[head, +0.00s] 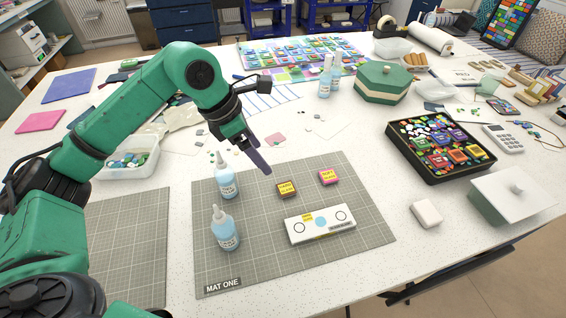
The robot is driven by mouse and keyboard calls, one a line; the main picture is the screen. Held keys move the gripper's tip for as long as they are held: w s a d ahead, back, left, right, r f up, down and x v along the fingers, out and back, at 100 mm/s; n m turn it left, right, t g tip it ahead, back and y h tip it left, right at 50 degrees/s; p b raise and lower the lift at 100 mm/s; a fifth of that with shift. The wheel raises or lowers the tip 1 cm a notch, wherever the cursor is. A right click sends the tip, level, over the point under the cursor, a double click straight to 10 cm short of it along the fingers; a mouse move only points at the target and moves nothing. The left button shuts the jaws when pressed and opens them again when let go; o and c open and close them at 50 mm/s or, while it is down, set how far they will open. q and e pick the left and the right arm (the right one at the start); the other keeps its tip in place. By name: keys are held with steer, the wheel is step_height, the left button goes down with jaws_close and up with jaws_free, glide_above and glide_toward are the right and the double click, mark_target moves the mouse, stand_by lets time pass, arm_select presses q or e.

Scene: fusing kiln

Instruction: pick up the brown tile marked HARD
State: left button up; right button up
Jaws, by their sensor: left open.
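A small brown tile (287,190) with a yellow label lies flat on the grey gridded mat (365,205); its lettering is too small to read surely. A pink tile (328,177) with a yellow label lies to its right and slightly farther back. My left gripper (261,159) is open and empty, in the air above the back part of the mat. Its fingers point down, to the left of the brown tile and farther back, apart from it. My right gripper is not in view.
Two blue bottles (226,178) stand on the mat's left part. A white box (320,222) with round markings lies in front of the tiles. A black tray (480,170) of colourful pieces and a white block (426,213) are to the right.

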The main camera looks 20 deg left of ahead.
arm_select(q)
steer(key=p, duration=0.3)
glide_toward(286, 188)
steer(key=p+x, duration=0.2)
steer(key=x, duration=0.5)
steer(key=shift+f+p, duration=0.2)
steer(key=shift+p, duration=0.2)
steer(key=shift+d+f, duration=0.1)
steer(key=shift+f, duration=0.15)
steer(key=shift+c, duration=0.9)
jaws_close()
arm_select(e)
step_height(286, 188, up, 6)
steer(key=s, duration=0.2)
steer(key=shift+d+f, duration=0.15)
arm_select(q)
steer(key=shift+r, duration=0.15)
